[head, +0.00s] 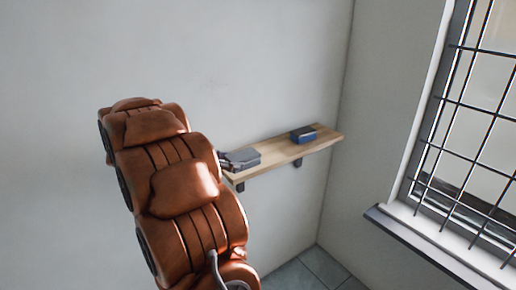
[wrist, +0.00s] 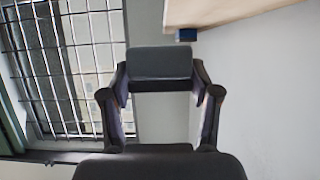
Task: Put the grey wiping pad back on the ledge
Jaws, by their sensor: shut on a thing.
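The grey wiping pad (head: 243,157) is at the left end of the wooden ledge (head: 280,149) in the head view. My gripper (head: 228,161) reaches it from the left, partly hidden behind my arm. In the wrist view the gripper (wrist: 160,88) is shut on the pad (wrist: 160,62), with one finger on each side. The ledge (wrist: 225,12) shows beyond the pad at the top right. I cannot tell whether the pad touches the ledge or is just above it.
Bare ledge lies between pad and block. A barred window (head: 470,130) with a sill (head: 430,245) is at right.

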